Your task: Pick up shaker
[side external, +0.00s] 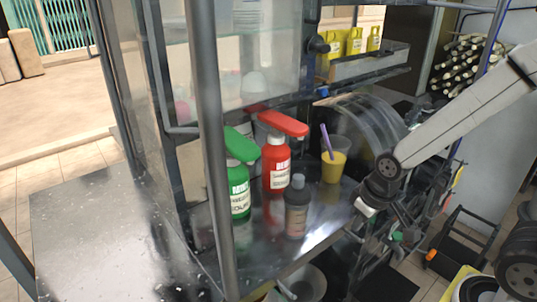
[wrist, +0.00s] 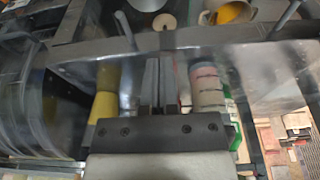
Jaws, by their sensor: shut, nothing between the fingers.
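A dark grey bottle with a lighter grey cap, which looks like the shaker (side external: 296,212), stands upright on the shiny metal counter (side external: 268,262), in front of the red bottle. My gripper (side external: 364,209) is to its right, apart from it, near the counter's right edge. In the wrist view my gripper (wrist: 160,62) has its fingers together with nothing between them. A pale labelled cylinder (wrist: 207,88) lies to the right of the fingers there; I cannot tell for sure which bottle it is.
A green-topped bottle (side external: 239,188) and a red-topped bottle (side external: 276,163) stand left of and behind the shaker. A yellow cup (side external: 333,167) with a purple straw stands behind it, near my arm. A metal post (side external: 212,150) rises at the left. Yellow containers (side external: 354,42) sit on a shelf.

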